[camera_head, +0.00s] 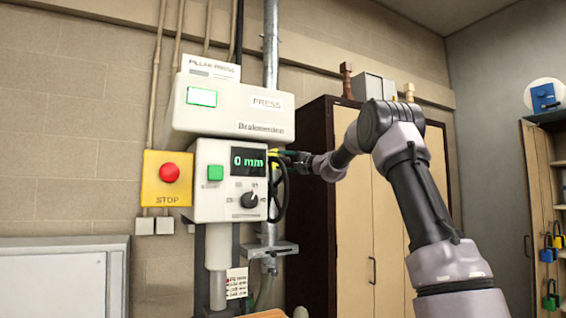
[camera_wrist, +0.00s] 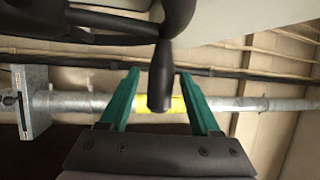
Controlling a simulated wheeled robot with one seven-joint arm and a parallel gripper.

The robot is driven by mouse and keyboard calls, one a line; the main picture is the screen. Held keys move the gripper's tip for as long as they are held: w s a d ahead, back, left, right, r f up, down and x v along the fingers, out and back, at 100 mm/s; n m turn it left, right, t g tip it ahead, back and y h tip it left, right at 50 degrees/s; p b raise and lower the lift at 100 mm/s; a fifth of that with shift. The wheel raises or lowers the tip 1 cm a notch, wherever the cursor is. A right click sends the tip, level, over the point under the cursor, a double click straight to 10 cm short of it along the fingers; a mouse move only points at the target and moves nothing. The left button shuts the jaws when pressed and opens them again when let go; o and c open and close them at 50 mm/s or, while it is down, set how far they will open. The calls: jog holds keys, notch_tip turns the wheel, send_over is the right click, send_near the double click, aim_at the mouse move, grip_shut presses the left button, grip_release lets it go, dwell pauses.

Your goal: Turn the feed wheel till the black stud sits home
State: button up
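The black feed wheel (camera_head: 284,192) shows edge-on at the right side of the white press housing (camera_head: 215,205). In the wrist view its black rim (camera_wrist: 110,22) crosses the upper left, and a black peg (camera_wrist: 160,92) points down from it. My gripper (camera_wrist: 160,74) has its green fingers apart, one on each side of the peg, with visible gaps. In the head view my gripper (camera_head: 279,154) is at the wheel's top, small and partly hidden. The display (camera_head: 248,161) reads 0 mm. I cannot tell whether the peg is the black stud.
A yellow stop box with a red button (camera_head: 168,172) is left of the press. A metal pipe with a yellow band (camera_wrist: 230,104) runs behind the fingers; its grey bracket (camera_wrist: 33,103) is at left. A tall cabinet (camera_head: 352,240) stands close behind my arm.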

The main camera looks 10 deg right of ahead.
grip_shut()
dwell(1.3)
